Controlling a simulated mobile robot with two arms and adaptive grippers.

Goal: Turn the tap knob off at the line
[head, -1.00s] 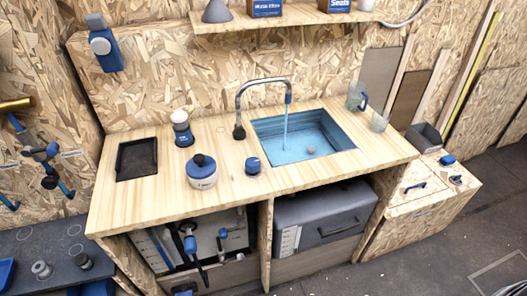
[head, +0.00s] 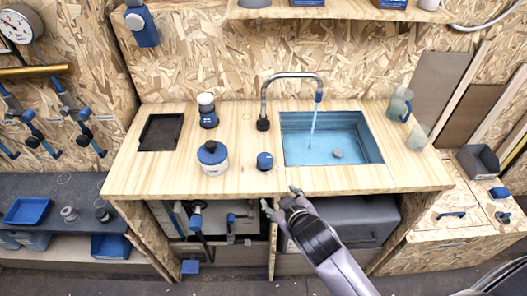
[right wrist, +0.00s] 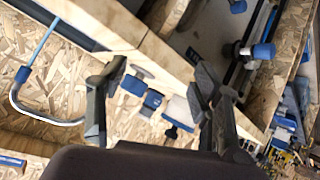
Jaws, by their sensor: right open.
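The tap (head: 290,76) is an arched grey pipe at the back of the wooden counter, with a dark base (head: 262,124). A blue stream (head: 313,125) runs from its tip into the blue sink (head: 370,150). A small blue knob-like piece (head: 265,161) sits on the counter left of the sink; I cannot make out a line on it. My right gripper (head: 280,199) is open and empty at the counter's front edge, in front of that piece and apart from it. In the right wrist view, its spread fingers (right wrist: 155,82) frame blue and white counter items. My left gripper is out of view.
A white jar with a blue lid (head: 212,158), a shaker (head: 208,110) and a black tray (head: 160,132) stand on the counter's left. Clear cups (head: 399,104) stand right of the sink. Blue-handled valves (head: 196,220) are under the counter. A shelf hangs above.

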